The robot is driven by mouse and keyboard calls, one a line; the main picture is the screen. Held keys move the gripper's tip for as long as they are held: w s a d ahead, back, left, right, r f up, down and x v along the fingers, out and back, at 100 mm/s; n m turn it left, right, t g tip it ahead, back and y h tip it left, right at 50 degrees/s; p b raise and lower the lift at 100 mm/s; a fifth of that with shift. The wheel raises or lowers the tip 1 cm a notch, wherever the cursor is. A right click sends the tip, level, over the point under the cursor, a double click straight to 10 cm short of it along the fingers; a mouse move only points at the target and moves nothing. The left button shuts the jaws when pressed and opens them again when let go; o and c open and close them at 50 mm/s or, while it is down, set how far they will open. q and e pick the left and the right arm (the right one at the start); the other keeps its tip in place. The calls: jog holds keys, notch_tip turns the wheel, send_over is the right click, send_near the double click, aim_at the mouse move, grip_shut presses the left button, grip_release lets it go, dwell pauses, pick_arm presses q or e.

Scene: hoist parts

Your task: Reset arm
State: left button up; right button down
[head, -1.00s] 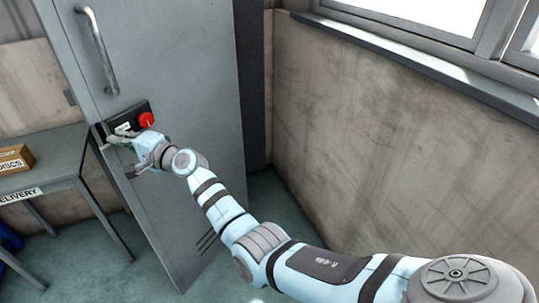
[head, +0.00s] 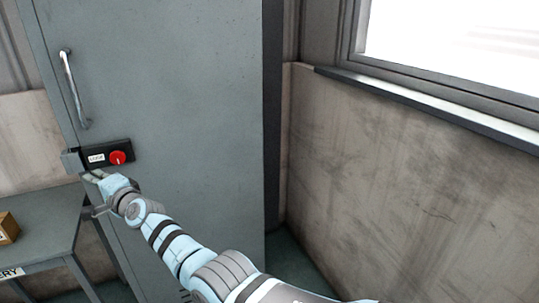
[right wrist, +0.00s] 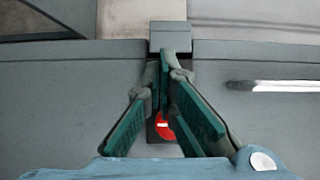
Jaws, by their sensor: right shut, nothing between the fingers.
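A tall grey cabinet door (head: 190,110) fills the left and middle of the head view. A dark lock box (head: 107,153) with a white label and a round red knob (head: 118,157) is on the door. My right gripper (head: 92,177) is just below the left end of the lock box. In the right wrist view my right gripper (right wrist: 170,65) is shut and empty, its green-padded fingers together near a grey block (right wrist: 170,37). The red knob (right wrist: 164,128) shows partly behind the fingers there. Contact with the box cannot be told. My left gripper is not in view.
A vertical metal handle (head: 75,90) stands out above the lock box. A grey table (head: 45,232) with a cardboard box (head: 7,228) is at the left. A stained wall (head: 390,190) under a window bounds the right side.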

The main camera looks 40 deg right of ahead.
jog(key=shift+s+a+r, duration=0.1)
jog(key=shift+a, duration=0.4)
